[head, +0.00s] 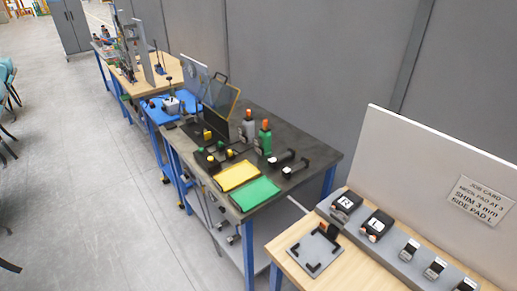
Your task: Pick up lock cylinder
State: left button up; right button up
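I cannot make out with certainty which object is the lock cylinder. Small black, yellow and green parts (207,160) stand at the left of a dark-topped bench (312,146), too small to identify. On the same bench, two black parts with round ends (282,159) lie right of a green-bodied upright object (265,138) and a grey one (249,126). Neither of my grippers is in view.
A yellow mat (238,176) and green mat (255,193) lie at the dark bench's front. The near wooden bench (352,262) holds a grey fixture plate (312,256), black boxes and a job card (480,201). A blue-topped bench (160,112) stands farther back. Floor (90,200) at left is open.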

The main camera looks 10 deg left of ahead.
aim_at(273, 163)
jog(key=i+j, duration=0.7)
